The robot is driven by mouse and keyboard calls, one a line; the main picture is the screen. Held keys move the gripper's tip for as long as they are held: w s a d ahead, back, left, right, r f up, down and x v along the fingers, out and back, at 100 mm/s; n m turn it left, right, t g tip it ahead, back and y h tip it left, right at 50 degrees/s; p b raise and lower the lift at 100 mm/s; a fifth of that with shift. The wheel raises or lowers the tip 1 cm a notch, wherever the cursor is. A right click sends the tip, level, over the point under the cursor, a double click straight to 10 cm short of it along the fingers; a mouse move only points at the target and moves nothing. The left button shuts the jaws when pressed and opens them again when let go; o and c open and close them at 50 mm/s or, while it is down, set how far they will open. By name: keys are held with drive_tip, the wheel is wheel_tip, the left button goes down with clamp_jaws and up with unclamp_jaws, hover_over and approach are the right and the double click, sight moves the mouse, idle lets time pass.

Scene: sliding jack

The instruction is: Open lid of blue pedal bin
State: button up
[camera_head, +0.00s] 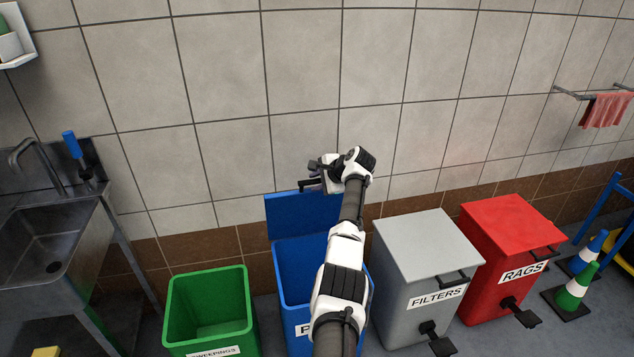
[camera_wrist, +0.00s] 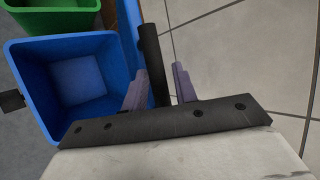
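The blue pedal bin (camera_head: 291,270) stands on the floor against the tiled wall, partly hidden behind my arm. Its blue lid (camera_head: 290,218) is raised about upright at the back, and the empty inside of the bin (camera_wrist: 78,85) shows in the wrist view. My gripper (camera_head: 312,180) is at the top edge of the lid, by its black handle. In the wrist view, my gripper's two fingers (camera_wrist: 160,75) are apart, with the black handle bar (camera_wrist: 151,50) between them. A gap shows between the bar and the right finger. The bin's pedal is hidden in the head view.
An open green bin (camera_head: 208,310) stands to the left. A closed grey FILTERS bin (camera_head: 425,250) and a closed red RAGS bin (camera_head: 505,225) stand to the right. A metal sink (camera_head: 50,250) is at far left, and small cones (camera_head: 578,285) are at far right.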

drive_tip(key=shift+o, duration=0.8)
drive_tip(key=shift+d, duration=0.1)
drive_tip(key=b+v, duration=0.2)
drive_tip(key=v, duration=1.1)
drive_tip(key=shift+s+r+b, duration=0.25)
drive_tip(key=shift+r+b, duration=0.05)
drive_tip(key=shift+d, duration=0.1)
